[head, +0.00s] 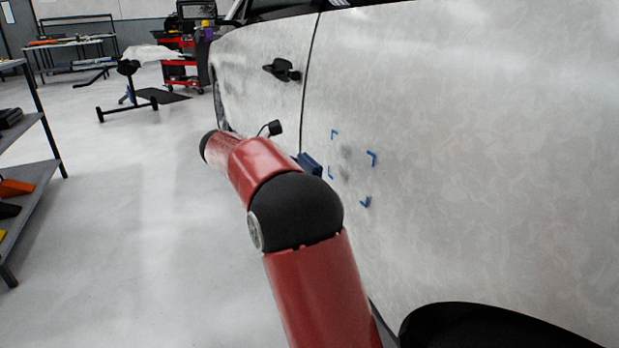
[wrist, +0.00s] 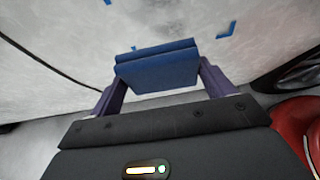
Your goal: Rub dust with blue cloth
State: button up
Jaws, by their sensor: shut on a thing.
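My gripper (wrist: 160,82) is shut on a folded blue cloth (wrist: 157,66), which sits between its two purple-grey fingers in the wrist view. A small part of the blue cloth (head: 311,164) also shows in the head view, left of the marked patch; my arm hides the rest of the gripper there. A grey dust smudge (head: 346,161) lies on the pale car door (head: 480,150), inside blue corner marks (head: 371,158). In the wrist view a blue mark (wrist: 227,30) shows right of the cloth and another at the top. Whether the cloth touches the door is unclear.
A black door handle (head: 282,70) sticks out above and left of the marks. A shelf (head: 45,170) with tools stands at the left edge. A stand (head: 128,100), a red tool cart (head: 181,75) and a workbench (head: 70,47) are farther back. The floor between is clear.

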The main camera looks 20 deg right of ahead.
jog(key=d, duration=0.1)
jog(key=d+b, duration=0.2)
jog(key=shift+f, duration=0.25)
jog(key=shift+w+d+r+b, duration=0.15)
jog(key=shift+d+b, duration=0.35)
jog(key=shift+d, duration=0.65)
jog(key=shift+d+p, duration=0.5)
jog(key=shift+d, duration=0.5)
